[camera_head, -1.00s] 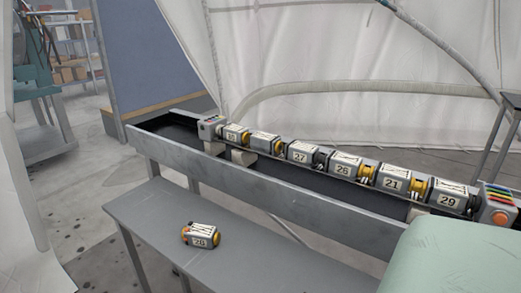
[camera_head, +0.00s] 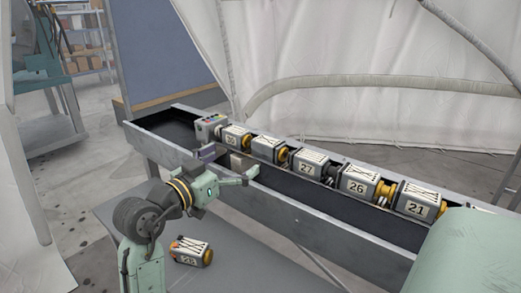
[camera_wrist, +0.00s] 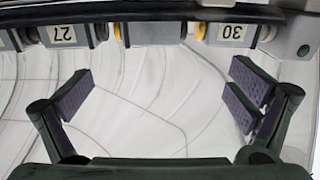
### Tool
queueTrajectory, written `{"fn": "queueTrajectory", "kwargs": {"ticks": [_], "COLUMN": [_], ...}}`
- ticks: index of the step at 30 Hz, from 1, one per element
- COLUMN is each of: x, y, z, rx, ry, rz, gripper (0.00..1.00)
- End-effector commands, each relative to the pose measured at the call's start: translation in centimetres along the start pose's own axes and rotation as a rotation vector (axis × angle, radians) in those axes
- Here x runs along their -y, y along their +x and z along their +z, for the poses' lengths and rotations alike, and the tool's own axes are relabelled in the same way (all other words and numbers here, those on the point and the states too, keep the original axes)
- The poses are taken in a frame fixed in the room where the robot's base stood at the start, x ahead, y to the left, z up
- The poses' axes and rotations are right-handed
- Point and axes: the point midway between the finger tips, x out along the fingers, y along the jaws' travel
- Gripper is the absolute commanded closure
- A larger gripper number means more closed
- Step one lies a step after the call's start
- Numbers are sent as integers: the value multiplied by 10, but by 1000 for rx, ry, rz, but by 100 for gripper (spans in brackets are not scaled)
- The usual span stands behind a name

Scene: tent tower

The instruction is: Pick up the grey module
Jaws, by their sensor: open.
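A grey module marked 28 (camera_head: 190,251), with orange and yellow ends, lies on its side on the low grey bench (camera_head: 105,215), beside my arm. More grey modules, such as 30 (camera_head: 236,137), 27 (camera_head: 305,165), 26 (camera_head: 358,183) and 21 (camera_head: 415,202), stand in a row along the trough. My gripper (camera_head: 229,165) is over the trough's near side, close to the row's left end, with its fingers spread and empty. In the wrist view my gripper (camera_wrist: 165,98) is open with nothing between its pads. Modules 27 (camera_wrist: 63,35) and 30 (camera_wrist: 232,33) run along the top there.
The trough's near wall (camera_head: 300,220) is a long metal edge between the bench and the row. A control box with coloured buttons (camera_head: 211,127) stands at the row's left end. A pale green rounded shape (camera_head: 470,255) covers the lower right. White tent cloth (camera_head: 370,120) hangs behind.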

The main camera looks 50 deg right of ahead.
Motion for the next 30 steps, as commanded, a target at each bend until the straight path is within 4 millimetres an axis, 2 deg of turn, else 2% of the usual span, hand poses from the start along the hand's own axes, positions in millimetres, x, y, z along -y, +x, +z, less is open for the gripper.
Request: {"fn": "queueTrajectory", "kwargs": {"ticks": [3,24,30], "x": [-8,-14,-14], "y": [12,105,112], "z": [2,-3,-1], "rx": [12,11,10], "ry": [-5,-5,-4], "rz": [28,22,21], "gripper": [0,0,0]}}
